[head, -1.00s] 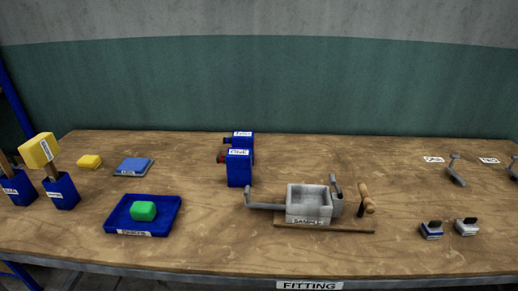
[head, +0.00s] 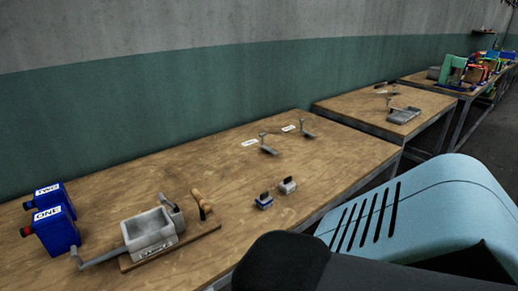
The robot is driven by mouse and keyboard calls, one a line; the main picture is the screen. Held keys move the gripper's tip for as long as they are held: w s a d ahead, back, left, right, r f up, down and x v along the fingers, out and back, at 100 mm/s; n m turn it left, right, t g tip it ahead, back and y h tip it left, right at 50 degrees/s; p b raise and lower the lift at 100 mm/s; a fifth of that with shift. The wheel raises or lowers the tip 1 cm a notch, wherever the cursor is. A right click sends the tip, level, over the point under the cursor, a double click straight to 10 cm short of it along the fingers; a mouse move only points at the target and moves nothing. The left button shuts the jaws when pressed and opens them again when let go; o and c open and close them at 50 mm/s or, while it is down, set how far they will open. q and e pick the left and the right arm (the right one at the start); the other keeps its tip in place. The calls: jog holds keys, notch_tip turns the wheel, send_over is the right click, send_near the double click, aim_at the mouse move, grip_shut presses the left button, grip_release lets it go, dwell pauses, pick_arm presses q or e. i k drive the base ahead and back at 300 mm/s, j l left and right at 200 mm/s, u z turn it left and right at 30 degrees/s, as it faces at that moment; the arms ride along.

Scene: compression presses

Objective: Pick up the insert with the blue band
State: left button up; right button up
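The insert with the blue band (head: 264,202) stands on the wooden bench, near its front right part. It is a small block with a blue band round its lower part and a dark grip on top. A similar insert without blue, pale grey (head: 288,186), stands just to its right and a little farther back. Neither of my grippers shows in the head view. A light blue and black part of my own arm fills the lower right and is apart from the inserts.
A grey press box (head: 150,232) with a wooden handle sits on a board left of the inserts. Blue boxes labelled ONE (head: 55,232) and TWO (head: 50,197) stand farther left. Two grey levers (head: 268,146) lie behind by white labels. Bench surface round the inserts is clear.

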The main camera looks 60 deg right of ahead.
aim_at(264, 202)
jog(key=i+l, duration=0.4)
jog(key=i, duration=0.15)
jog(key=z, duration=2.15)
